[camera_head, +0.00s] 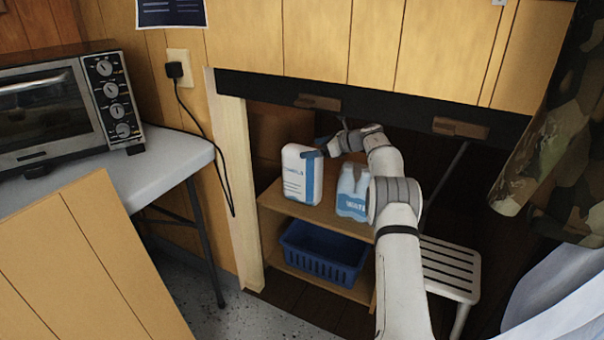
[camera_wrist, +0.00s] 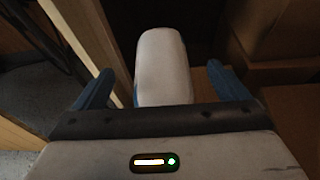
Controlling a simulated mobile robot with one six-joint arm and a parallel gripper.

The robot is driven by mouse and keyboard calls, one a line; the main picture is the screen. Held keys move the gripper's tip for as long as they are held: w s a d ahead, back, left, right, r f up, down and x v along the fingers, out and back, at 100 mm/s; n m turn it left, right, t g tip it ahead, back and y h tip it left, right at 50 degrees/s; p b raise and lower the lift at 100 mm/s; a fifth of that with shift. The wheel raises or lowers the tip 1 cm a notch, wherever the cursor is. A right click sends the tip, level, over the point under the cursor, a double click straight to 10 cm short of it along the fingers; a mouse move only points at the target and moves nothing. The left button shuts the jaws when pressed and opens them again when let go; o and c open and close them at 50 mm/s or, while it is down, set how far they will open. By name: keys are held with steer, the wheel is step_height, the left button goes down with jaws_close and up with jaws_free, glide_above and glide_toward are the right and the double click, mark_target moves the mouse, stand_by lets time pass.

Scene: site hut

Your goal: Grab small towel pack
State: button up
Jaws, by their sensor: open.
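The towel pack (camera_head: 302,174) is a white pack with a blue stripe and lettering. It stands upright on the top shelf of a small wooden shelf unit (camera_head: 330,212). My gripper (camera_head: 318,148) is at the pack's upper right in the head view, its fingers partly hidden. In the wrist view the white top of the pack (camera_wrist: 163,62) lies between the two blue fingers of my gripper (camera_wrist: 160,88). The fingers are apart, with a visible gap on each side of the pack. The pack's lower part is hidden behind the gripper body.
A pack of water bottles (camera_head: 352,195) stands right of the towel pack, close to my arm. A blue basket (camera_head: 322,254) sits on the lower shelf. A dark-edged wooden counter (camera_head: 370,102) overhangs the shelf. A pale post (camera_head: 238,185) stands left and a white slatted stool (camera_head: 450,268) right.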

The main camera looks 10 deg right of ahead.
mark_target(306, 148)
steer(key=shift+p+x, duration=0.6)
steer(key=shift+x, duration=1.05)
steer(key=shift+w, duration=0.1)
steer(key=shift+c, duration=0.2)
steer(key=shift+d, duration=0.1)
steer(key=c, duration=1.6)
steer(key=shift+r, duration=0.1)
steer(key=shift+c, duration=0.4)
steer(key=shift+r, duration=0.1)
